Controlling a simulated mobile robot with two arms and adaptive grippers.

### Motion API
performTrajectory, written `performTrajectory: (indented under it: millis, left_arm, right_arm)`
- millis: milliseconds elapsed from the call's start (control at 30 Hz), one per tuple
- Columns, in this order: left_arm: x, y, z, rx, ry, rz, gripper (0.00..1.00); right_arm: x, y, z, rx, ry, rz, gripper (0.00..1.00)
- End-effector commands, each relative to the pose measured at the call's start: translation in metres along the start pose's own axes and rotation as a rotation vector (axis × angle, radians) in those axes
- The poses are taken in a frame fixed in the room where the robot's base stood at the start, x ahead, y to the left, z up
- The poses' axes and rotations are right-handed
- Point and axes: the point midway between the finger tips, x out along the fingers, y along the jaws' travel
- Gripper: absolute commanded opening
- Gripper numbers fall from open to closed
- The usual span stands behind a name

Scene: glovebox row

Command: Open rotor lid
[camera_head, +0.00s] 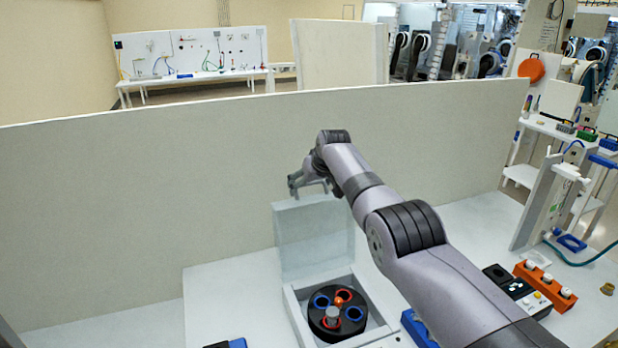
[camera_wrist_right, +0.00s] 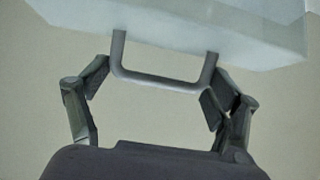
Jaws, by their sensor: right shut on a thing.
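The rotor lid (camera_head: 312,238) is a translucent pale panel, standing upright at the back edge of the white centrifuge box (camera_head: 296,312). The box is open on top and shows a black rotor (camera_head: 337,333) with blue and red-orange rings and a grey centre knob. My right gripper (camera_head: 309,186) is at the lid's top edge. In the right wrist view, the lid (camera_wrist_right: 200,25) carries a grey U-shaped handle (camera_wrist_right: 165,82). The fingers of my right gripper (camera_wrist_right: 157,88) are shut on this handle, one at each side. My left gripper is out of view.
A beige panel (camera_head: 130,190) stands behind the work surface. To the right of my arm are an orange rack (camera_head: 546,287) with white-capped items and a dark device (camera_head: 510,285). Blue items lie near the box (camera_head: 418,330). The white table left of the box is mostly clear.

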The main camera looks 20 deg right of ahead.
Motion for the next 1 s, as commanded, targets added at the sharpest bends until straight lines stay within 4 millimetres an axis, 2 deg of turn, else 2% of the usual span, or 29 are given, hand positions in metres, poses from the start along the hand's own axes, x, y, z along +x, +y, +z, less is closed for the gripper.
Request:
performTrajectory:
  millis: [133, 400, 433, 533, 1000]
  left_arm:
    - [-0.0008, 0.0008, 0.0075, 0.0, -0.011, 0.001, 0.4]
    - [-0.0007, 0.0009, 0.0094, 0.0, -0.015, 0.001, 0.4]
    - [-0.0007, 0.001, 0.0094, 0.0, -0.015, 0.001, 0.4]
    - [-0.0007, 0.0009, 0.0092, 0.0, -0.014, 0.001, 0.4]
    - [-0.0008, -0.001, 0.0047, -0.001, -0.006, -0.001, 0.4]
  right_arm:
    - [0.0021, 0.0023, 0.0058, -0.006, -0.019, 0.006, 0.34]
    - [0.0031, 0.0021, 0.0078, -0.007, -0.024, 0.005, 0.34]
    - [0.0032, 0.0021, 0.0079, -0.007, -0.025, 0.005, 0.84]
    - [0.0031, 0.0019, 0.0078, -0.006, -0.024, 0.005, 0.91]
    - [-0.0005, 0.0005, 0.0036, -0.002, -0.014, 0.001, 0.92]
